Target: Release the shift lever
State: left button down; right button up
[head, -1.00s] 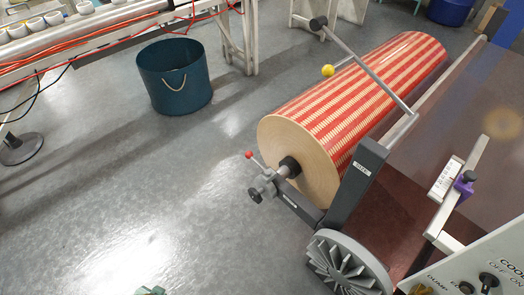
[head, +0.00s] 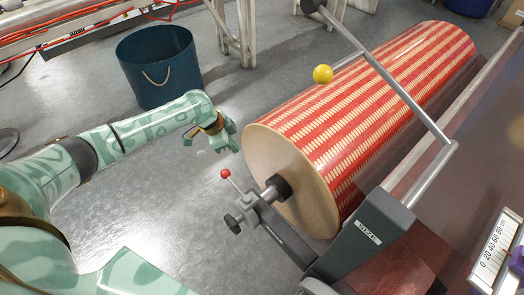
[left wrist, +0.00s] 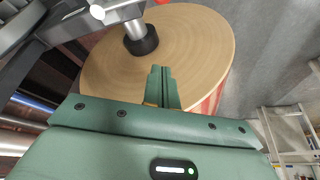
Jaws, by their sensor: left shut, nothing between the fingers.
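A short lever with a red knob (head: 226,174) stands by the shaft at the near end of a red-and-cream striped roll (head: 370,100). A long grey bar (head: 390,80) with a yellow ball (head: 323,74) slants over the roll. I cannot tell from the labels which one is the shift lever. My left gripper (head: 209,140) is above the floor, left of the roll's near end and above the red knob, apart from both levers. In the left wrist view its fingers (left wrist: 162,88) are together and empty, in front of the roll's round end face (left wrist: 195,50). My right gripper is not in view.
A dark knob (head: 233,222) and the roll's shaft (head: 276,188) sit close to the red-knobbed lever. A grey machine bracket (head: 362,235) stands to their right. A blue bucket (head: 160,70) stands on the floor behind my arm. The floor left of the roll is open.

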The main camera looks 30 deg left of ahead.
aim_at(235, 185)
pick_arm(q)
jog(key=shift+s+d+m+g, duration=0.1)
jog(key=shift+s+m+g, duration=0.3)
jog(key=shift+s, duration=0.4)
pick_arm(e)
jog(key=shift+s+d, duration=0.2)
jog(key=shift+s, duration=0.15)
